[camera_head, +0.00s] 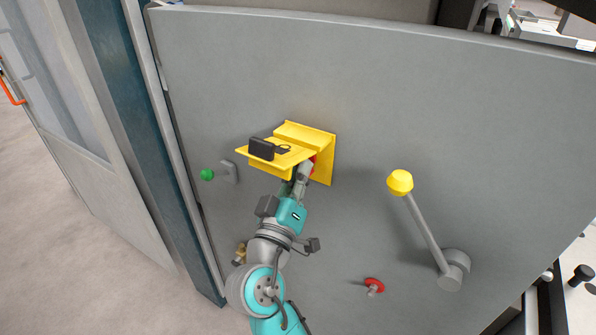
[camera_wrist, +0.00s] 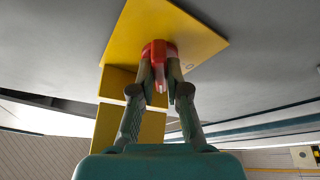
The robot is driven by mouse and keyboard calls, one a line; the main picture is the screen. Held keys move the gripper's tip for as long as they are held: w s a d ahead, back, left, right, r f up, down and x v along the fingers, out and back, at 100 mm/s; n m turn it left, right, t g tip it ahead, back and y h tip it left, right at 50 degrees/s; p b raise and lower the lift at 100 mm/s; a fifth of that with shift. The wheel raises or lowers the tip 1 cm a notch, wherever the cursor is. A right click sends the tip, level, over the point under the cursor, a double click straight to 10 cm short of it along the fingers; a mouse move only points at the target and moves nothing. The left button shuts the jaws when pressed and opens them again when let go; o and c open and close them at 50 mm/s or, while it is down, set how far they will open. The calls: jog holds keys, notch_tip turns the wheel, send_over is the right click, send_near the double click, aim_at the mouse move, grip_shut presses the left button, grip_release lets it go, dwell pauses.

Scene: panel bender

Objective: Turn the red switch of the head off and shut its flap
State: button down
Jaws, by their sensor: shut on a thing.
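The red switch (camera_wrist: 158,48) sits on a yellow backplate (camera_wrist: 200,30) in the wrist view. My gripper (camera_wrist: 160,78) has its two fingers on either side of the switch's red handle and is shut on it. In the head view, only a sliver of the red switch (camera_head: 313,163) shows beside my gripper (camera_head: 303,172). The yellow flap (camera_head: 275,150) is raised and juts out from the panel above my gripper. A black padlock-like piece (camera_head: 262,149) lies on top of the flap. The handle's exact turn angle is hard to tell.
A lever with a yellow knob (camera_head: 400,182) stands out from the grey panel at the right. A green knob (camera_head: 207,174) is at the left, and a red knob (camera_head: 374,285) is low down. A glazed door (camera_head: 70,90) stands at the far left.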

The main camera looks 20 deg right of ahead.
jog(key=n+y, duration=0.1)
jog(key=n, duration=0.3)
jog(key=n+y, duration=0.2)
jog(key=n, duration=0.2)
jog(key=n+g+y, duration=0.1)
jog(key=n, duration=0.3)
jog(key=shift+s+d+r, duration=0.1)
jog(key=shift+s+r, duration=0.05)
jog(key=shift+r, duration=0.25)
jog(key=c, duration=1.2)
grip_release()
jog(key=shift+o, duration=0.2)
jog(key=shift+y, duration=0.3)
jog(key=v, duration=1.2)
jog(key=shift+r, duration=0.1)
